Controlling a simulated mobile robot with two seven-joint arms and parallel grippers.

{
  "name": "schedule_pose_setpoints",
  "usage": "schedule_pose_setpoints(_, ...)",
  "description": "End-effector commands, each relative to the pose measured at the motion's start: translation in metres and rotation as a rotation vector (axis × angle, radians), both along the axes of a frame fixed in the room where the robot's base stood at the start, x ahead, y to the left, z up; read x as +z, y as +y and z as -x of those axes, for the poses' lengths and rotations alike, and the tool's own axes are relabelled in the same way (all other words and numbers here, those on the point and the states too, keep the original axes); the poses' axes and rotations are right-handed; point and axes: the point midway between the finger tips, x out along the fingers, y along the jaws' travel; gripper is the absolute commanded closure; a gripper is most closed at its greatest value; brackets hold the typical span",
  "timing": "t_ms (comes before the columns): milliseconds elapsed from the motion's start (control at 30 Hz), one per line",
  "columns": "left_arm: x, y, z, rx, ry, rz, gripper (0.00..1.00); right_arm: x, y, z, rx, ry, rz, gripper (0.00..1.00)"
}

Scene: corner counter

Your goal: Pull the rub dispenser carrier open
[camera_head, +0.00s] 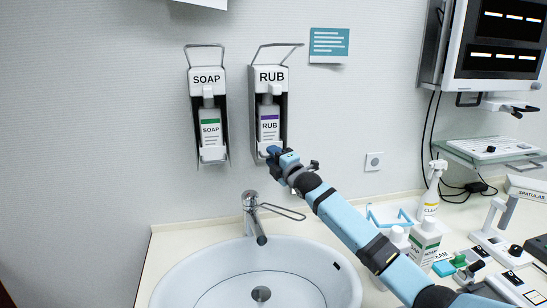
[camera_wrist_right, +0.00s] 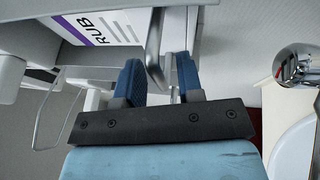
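The rub dispenser (camera_head: 268,78) hangs on the wall at the right of the soap dispenser, with a purple-banded RUB bottle (camera_head: 269,122) in its carrier (camera_head: 283,125). My right gripper (camera_head: 272,152) is at the carrier's lower front edge. In the right wrist view, its two blue fingers (camera_wrist_right: 160,68) stand apart on either side of a thin grey metal edge of the carrier (camera_wrist_right: 154,45). A gap shows beside the right-hand finger. The bottle label (camera_wrist_right: 105,27) is close by at upper left. My left gripper is out of view.
The soap dispenser (camera_head: 207,80) hangs close at the left. Below are the sink (camera_head: 175,285) and a tap (camera_head: 252,215), also in the right wrist view (camera_wrist_right: 297,65). Bottles (camera_head: 424,242), a spray bottle (camera_head: 432,190) and devices crowd the right counter. The wall right of the rub dispenser is mostly clear.

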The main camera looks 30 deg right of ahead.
Motion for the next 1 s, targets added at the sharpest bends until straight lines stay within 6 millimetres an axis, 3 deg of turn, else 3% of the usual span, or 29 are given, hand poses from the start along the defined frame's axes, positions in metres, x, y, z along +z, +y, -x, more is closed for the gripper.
schedule_pose_setpoints(33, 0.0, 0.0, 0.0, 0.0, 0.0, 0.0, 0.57, 0.0, 0.0, 0.0, 0.0, 0.0, 0.0, 0.75)
schedule_pose_setpoints(133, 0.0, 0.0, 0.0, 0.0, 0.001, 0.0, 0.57, 0.0, 0.0, 0.0, 0.0, 0.0, 0.0, 0.98)
schedule_pose_setpoints(167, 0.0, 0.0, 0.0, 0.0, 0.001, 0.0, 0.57, 0.0, 0.0, 0.0, 0.0, 0.0, 0.0, 1.0)
schedule_pose_setpoints(567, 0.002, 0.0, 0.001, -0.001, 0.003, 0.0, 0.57, 0.0, 0.002, 0.008, 0.002, 0.0, 0.0, 1.0)
schedule_pose_setpoints(767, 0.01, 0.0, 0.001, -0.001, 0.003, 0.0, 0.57, 0.0, 0.008, 0.031, 0.002, 0.002, 0.001, 1.0)
schedule_pose_setpoints(1000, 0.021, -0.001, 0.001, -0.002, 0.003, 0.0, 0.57, 0.0, 0.019, 0.073, 0.002, 0.002, 0.0, 1.0)
